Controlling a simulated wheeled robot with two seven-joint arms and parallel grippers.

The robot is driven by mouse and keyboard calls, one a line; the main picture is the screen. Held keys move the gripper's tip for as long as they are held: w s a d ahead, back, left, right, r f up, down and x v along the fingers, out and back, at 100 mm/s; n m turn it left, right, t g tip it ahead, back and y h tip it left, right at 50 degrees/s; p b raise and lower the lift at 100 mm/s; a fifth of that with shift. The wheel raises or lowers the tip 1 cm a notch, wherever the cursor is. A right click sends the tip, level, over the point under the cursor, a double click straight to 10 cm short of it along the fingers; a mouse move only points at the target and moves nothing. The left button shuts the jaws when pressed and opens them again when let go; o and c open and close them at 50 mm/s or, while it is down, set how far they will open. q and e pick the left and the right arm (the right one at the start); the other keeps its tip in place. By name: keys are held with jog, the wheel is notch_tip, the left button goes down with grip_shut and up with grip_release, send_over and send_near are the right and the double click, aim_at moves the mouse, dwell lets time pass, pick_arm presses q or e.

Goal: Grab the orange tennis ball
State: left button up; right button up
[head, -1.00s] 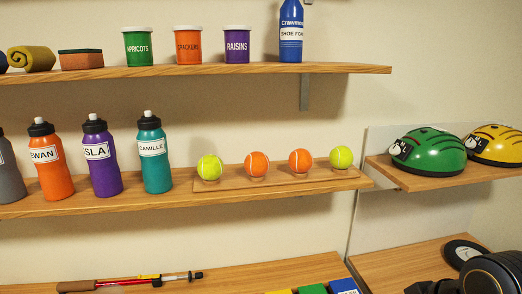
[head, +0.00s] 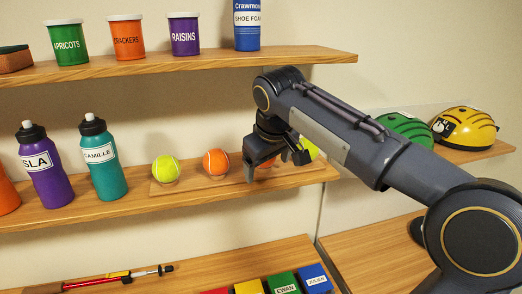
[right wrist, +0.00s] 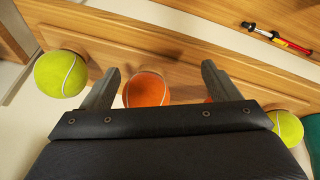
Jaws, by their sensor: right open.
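My right gripper (head: 274,165) is open at the right part of the ball board on the middle shelf. It hides most of the right-hand orange tennis ball in the head view. In the right wrist view, that orange ball (right wrist: 146,90) shows between the two open fingers (right wrist: 160,72), and no grip on it is visible. The other orange tennis ball (head: 215,162) sits to its left in the head view. In the right wrist view only a sliver of it (right wrist: 209,100) shows beside a finger. My left gripper is not in view.
A yellow-green ball (head: 166,169) stands at the board's left end, another (head: 308,149) at the right, partly behind my arm. A teal bottle (head: 103,160) stands left of the balls. The upper shelf (head: 200,67) overhangs. Helmets (head: 465,127) sit at right.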

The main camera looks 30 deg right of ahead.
jog(key=w, duration=0.1)
jog(key=w+d+p, duration=0.1)
jog(key=w, duration=0.1)
jog(key=w+d+p, duration=0.1)
jog(key=w, duration=0.1)
jog(key=shift+w+f, duration=0.1)
jog(key=shift+f, duration=0.35)
jog(key=shift+w+f, duration=0.1)
jog(key=shift+w, duration=0.05)
jog(key=shift+c, duration=0.4)
jog(key=c, duration=1)
